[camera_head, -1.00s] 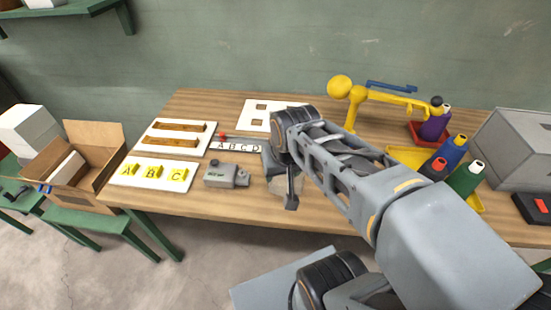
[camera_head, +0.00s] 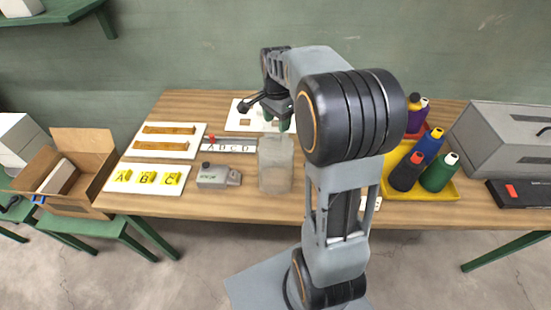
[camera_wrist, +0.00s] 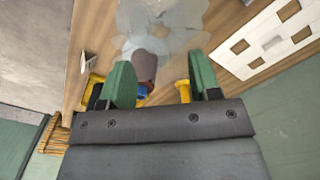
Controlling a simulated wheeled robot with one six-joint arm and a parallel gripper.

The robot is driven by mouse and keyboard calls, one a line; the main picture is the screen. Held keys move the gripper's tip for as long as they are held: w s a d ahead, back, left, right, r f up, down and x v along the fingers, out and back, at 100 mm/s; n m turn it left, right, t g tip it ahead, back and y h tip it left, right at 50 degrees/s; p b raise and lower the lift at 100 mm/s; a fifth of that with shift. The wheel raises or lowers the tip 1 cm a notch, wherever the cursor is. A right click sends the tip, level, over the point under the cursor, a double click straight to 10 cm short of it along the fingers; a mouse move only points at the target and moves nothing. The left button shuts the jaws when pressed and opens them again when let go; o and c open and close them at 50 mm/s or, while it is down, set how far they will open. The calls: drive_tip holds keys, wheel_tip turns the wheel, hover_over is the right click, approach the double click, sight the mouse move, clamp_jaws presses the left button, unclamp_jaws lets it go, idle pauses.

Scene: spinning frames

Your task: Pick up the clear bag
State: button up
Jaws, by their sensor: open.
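The clear bag (camera_head: 276,168) stands on the wooden bench near its front edge, to the right of the small grey device. It looks translucent and pale. My gripper (camera_head: 268,112) is above and behind the bag's top, partly hidden by my own arm. In the wrist view my gripper (camera_wrist: 162,75) is open, with its two green fingers apart. A translucent shape that looks like the clear bag (camera_wrist: 160,22) lies ahead of the fingertips and partly between them. I cannot tell whether the fingers touch it.
The grey device (camera_head: 218,175) sits left of the bag. The lettered yellow board (camera_head: 112,184) lies further left. A yellow tray (camera_head: 452,187) with several thread cones is on the right, beside a large grey machine (camera_head: 500,140). Some bench front is clear.

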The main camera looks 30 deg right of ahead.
sight(276, 131)
drive_tip(key=shift+a+f+p, duration=0.15)
drive_tip(key=shift+f+p, duration=0.5)
drive_tip(key=shift+f, duration=2.95)
clamp_jaws()
